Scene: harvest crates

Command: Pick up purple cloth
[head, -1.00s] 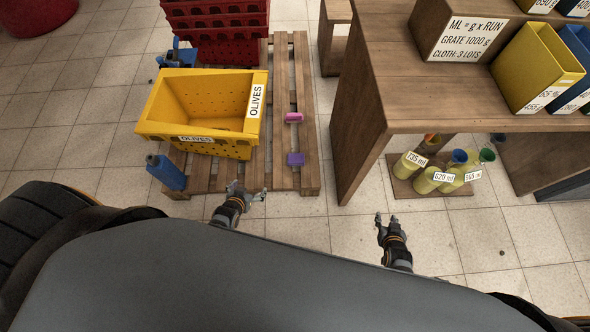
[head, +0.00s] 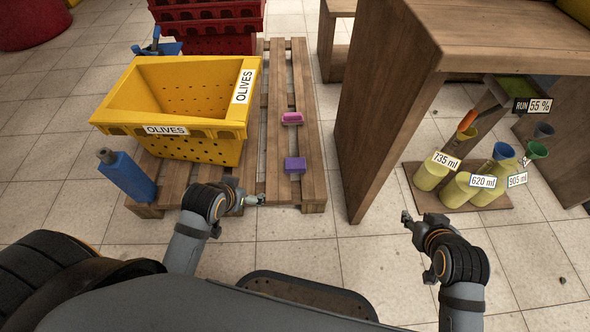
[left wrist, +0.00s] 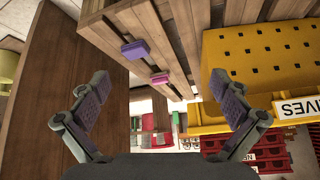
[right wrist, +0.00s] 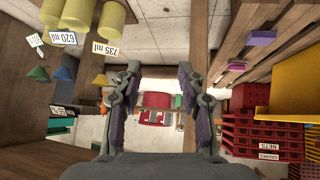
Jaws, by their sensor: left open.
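The purple cloth (head: 295,164) is a small folded block lying on the wooden pallet (head: 303,80) near its front right end. It also shows in the left wrist view (left wrist: 136,50) and the right wrist view (right wrist: 263,38). My left gripper (head: 255,200) is open and empty by the pallet's front edge, in front and to the left of the cloth, apart from it. My right gripper (head: 416,246) is spread open and empty over the floor, well right of the pallet, in front of the bottles.
A pink folded piece (head: 292,118) lies behind the cloth. The yellow olives crate (head: 190,127) stands on the pallet's left, a blue bottle (head: 127,177) at its front left corner. A wooden table (head: 385,90) and labelled yellow bottles (head: 431,174) stand right. Floor between is clear.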

